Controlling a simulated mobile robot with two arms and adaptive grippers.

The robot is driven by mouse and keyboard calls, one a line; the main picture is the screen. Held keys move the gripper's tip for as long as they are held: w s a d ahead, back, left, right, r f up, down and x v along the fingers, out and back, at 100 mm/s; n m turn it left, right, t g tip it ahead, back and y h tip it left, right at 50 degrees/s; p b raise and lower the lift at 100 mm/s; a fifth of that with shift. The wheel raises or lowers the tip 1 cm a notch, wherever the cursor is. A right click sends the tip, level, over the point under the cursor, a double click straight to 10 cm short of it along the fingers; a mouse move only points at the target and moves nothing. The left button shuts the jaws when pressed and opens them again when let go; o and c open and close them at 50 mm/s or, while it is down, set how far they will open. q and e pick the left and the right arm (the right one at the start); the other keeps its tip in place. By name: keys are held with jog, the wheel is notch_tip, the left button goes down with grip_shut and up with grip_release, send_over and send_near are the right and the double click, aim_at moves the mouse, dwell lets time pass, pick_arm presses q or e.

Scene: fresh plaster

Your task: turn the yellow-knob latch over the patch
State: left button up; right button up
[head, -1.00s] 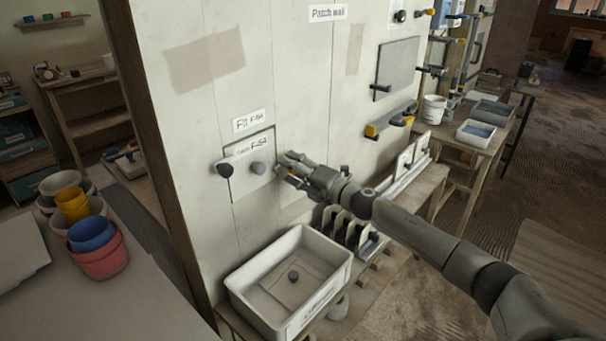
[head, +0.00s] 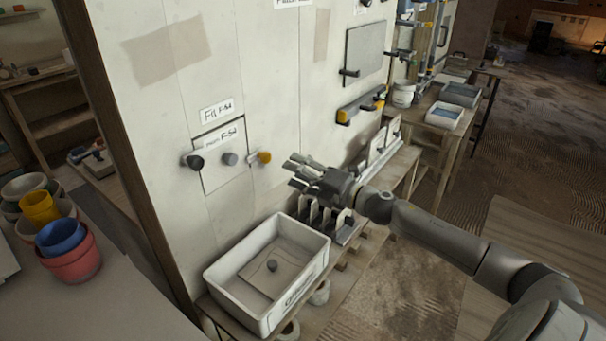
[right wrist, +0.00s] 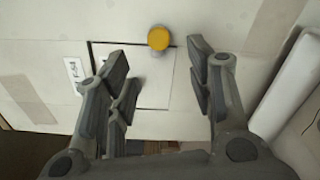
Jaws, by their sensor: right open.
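The patch (head: 219,172) is a pale square panel marked F-54, set in the wall, with a grey knob (head: 229,158) on it. The yellow-knob latch (head: 262,157) is at the patch's right edge; I cannot tell which way its bar points. In the right wrist view its yellow knob (right wrist: 158,38) overlaps the patch's far edge, and the patch (right wrist: 150,85) lies between the fingers. My right gripper (head: 296,170) is open and empty, right of the yellow knob and apart from it. It also shows in the right wrist view (right wrist: 158,75). My left gripper is out of view.
A black-knob latch (head: 193,161) is at the patch's left side. A white tub (head: 222,281) with a knobbed square panel in it stands below on a bench. A rack of upright plates (head: 340,226) is under my right gripper. Stacked pots (head: 72,262) stand at left.

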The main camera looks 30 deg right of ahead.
jog(key=shift+s+d, duration=0.2)
jog(key=shift+s, duration=0.4)
